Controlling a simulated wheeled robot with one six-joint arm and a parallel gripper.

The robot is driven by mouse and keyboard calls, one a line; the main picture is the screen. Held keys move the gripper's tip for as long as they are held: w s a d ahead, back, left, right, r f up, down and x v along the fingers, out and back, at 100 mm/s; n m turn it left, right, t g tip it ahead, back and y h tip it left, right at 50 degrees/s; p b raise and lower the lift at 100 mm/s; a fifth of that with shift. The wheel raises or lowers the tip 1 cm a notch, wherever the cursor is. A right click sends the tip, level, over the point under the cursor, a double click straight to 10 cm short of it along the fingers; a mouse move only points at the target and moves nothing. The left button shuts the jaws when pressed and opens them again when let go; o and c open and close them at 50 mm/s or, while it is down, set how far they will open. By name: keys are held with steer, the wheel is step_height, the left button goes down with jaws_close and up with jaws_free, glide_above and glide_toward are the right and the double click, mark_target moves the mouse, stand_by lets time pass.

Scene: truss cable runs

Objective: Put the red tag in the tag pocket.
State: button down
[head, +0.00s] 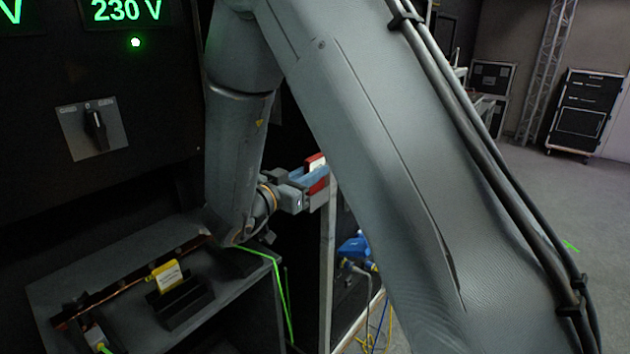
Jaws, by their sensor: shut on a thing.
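My gripper (312,182) is at the centre, beyond my own arm links, pointing right. It is shut on the red tag (315,160), which has a white label. Red shows above and below the blue-grey fingers, and the rest of the tag is hidden by them. At the lower left, a black slotted block (183,304) sits on the grey shelf, and a yellow tag (167,274) with printing stands at it. I cannot tell whether this block is the tag pocket. My gripper is up and to the right of it, well apart.
A dark panel with a rotary switch (95,127) and green readouts rises above the grey shelf (225,322). A copper-coloured bar (130,279) and a green cable (280,285) run there. Blue connectors (354,247) show beyond an upright post (328,270). Open floor lies right.

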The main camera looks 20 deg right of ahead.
step_height(320, 180, down, 2)
steer(key=shift+f+p, duration=0.15)
steer(key=shift+p, duration=0.15)
steer(key=shift+w+d+f, duration=0.1)
steer(key=shift+d+f, duration=0.05)
steer(key=shift+f, duration=0.1)
steer(key=shift+f, duration=0.15)
steer(key=c, duration=1.7)
jaws_free()
steer(key=shift+c, duration=0.2)
steer(key=shift+a, duration=0.25)
steer(key=b+v, duration=0.2)
steer(key=v, duration=0.9)
steer(key=shift+s, duration=0.3)
